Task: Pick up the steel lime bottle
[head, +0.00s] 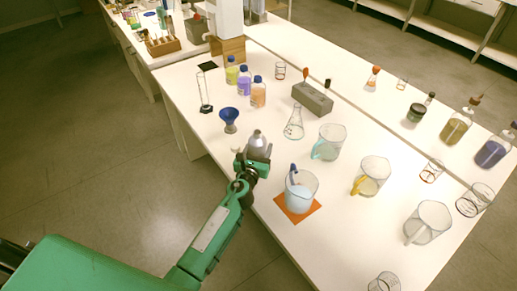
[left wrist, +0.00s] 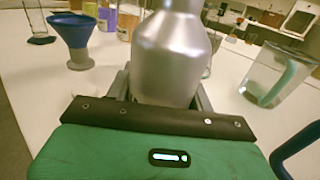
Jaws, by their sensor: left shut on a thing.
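The steel bottle (head: 257,141) is silver-grey with a narrow neck and stands near the table's left edge in the head view. In the left wrist view the bottle (left wrist: 170,58) fills the middle, upright between the fingers; its top is cut off and no lime colour shows on it. My left gripper (head: 254,160) is shut on the bottle's lower body. The bottle's base is hidden by the gripper, so I cannot tell whether it touches the table. My right gripper is not in view.
A blue funnel (head: 229,116) on a stand is left of the bottle. A conical flask (head: 294,126) and clear jugs (head: 329,142) are to the right. A beaker (head: 301,190) sits on an orange mat (head: 300,214). Blue-capped bottles (head: 244,82) stand behind.

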